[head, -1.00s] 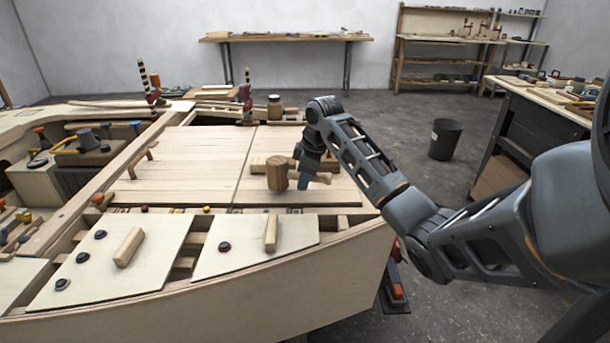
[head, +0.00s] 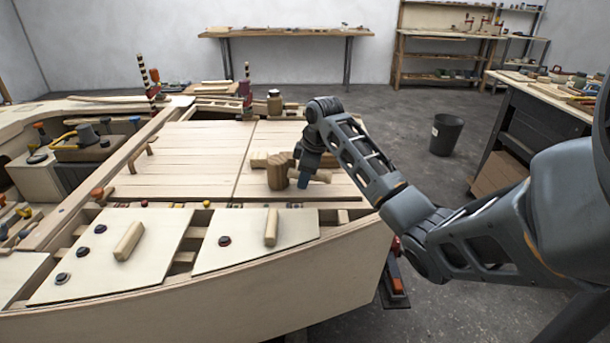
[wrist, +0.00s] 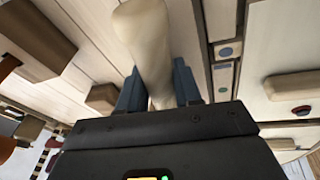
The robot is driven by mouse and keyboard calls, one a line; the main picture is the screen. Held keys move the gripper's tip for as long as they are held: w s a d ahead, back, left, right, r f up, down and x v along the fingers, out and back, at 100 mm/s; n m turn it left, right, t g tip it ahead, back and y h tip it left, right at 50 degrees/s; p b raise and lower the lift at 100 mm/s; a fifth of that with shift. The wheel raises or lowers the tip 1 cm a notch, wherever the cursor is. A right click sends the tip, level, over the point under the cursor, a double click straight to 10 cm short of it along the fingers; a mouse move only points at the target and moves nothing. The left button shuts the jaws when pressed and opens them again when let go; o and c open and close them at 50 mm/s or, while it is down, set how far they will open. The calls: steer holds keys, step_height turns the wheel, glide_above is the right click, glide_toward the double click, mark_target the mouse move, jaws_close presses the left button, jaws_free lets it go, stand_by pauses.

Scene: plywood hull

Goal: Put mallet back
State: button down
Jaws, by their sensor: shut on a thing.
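The mallet has a brown wooden head (head: 277,172) and a paler handle (head: 322,176). It is over the right pale deck panel (head: 325,155) of the hull; I cannot tell whether it touches the panel. My gripper (head: 303,181) is shut on the handle, just right of the head. In the wrist view the pale handle (wrist: 147,45) lies between the blue fingers of my gripper (wrist: 158,90), its free end towards the top. The mallet head is hidden there behind the gripper body.
A wooden grip block (head: 259,159) sits on the deck behind the mallet. Front panels carry wooden grips (head: 271,227) and dark knobs (head: 225,241). A jar (head: 274,102) and a striped clamp (head: 246,90) stand at the back. Tools crowd the left.

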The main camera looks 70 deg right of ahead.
steer(key=c, duration=0.7)
jaws_free()
steer(key=shift+v, duration=3.85)
